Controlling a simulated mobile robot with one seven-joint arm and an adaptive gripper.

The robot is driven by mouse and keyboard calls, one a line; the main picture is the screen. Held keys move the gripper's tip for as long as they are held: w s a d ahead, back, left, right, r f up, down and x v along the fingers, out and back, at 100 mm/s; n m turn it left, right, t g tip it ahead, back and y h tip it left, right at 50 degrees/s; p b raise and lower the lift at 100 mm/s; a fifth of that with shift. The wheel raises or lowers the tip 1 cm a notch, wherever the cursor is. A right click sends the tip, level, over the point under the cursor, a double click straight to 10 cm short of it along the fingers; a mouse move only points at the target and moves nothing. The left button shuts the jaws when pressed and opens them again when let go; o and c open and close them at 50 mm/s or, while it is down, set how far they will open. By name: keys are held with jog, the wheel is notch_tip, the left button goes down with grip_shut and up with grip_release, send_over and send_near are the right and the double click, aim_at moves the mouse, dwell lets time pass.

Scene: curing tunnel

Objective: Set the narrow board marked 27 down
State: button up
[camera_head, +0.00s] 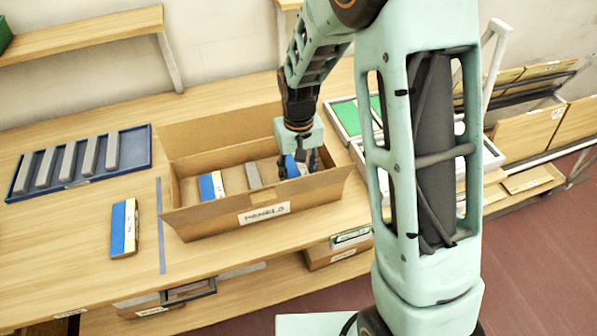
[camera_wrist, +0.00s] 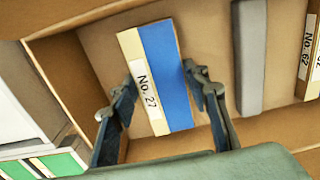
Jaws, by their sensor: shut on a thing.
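The narrow board marked 27 (camera_wrist: 168,75) is blue with a cream edge strip lettered "No. 27". In the wrist view it sits between the two fingers of my gripper (camera_wrist: 163,82), which is shut on its sides. In the head view my gripper (camera_head: 298,168) is down in the right end of an open cardboard box (camera_head: 208,224), and a little of the board's blue (camera_head: 290,166) shows beside the fingers. The box floor shows around the board in the wrist view (camera_wrist: 100,45). I cannot tell whether the board touches the floor.
In the box, a grey divider bar (camera_head: 253,175) stands left of my gripper, then a blue and white board (camera_head: 211,186). Another blue and cream board (camera_head: 124,228) lies on the table beside a blue tape line (camera_head: 160,225). A blue tray (camera_head: 142,150) holds several grey bars.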

jog(key=shift+f, duration=0.15)
jog(key=o, duration=1.3)
notch_tip(320, 180, up, 12)
jog(key=shift+r, duration=0.2)
